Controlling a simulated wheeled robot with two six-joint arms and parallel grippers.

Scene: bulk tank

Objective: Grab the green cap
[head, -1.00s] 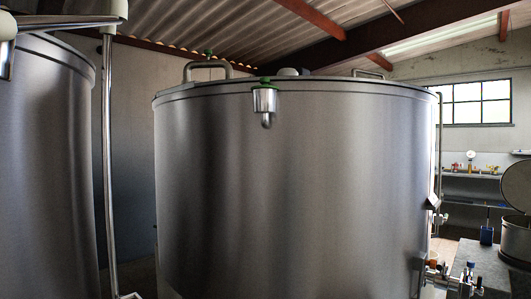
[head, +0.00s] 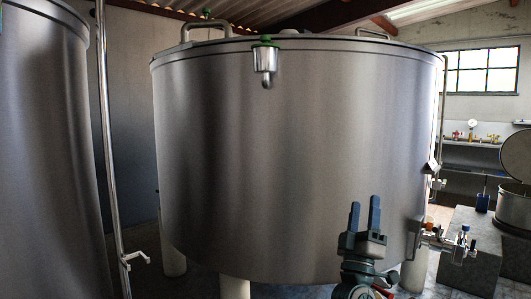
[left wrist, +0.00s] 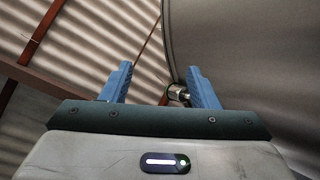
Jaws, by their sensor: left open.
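A green cap (head: 265,42) sits on top of a short metal spout fitting (head: 265,62) at the front rim of the large steel tank (head: 290,150). My left gripper (head: 364,208) has two blue fingers pointing up, apart and with nothing between them. It is in front of the tank's lower right part, well below and to the right of the cap. In the left wrist view, my fingers (left wrist: 158,78) are spread, and a small metal fitting (left wrist: 178,94) shows beyond, beside the right finger. The green of the cap is not clear there. My right gripper is not in view.
A second steel tank (head: 45,150) with a vertical pipe (head: 108,130) stands at the left. A valve with a blue handle (head: 457,240) juts out at the lower right. A small green knob (head: 206,12) shows above the tank lid. The space before the tank's upper front is clear.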

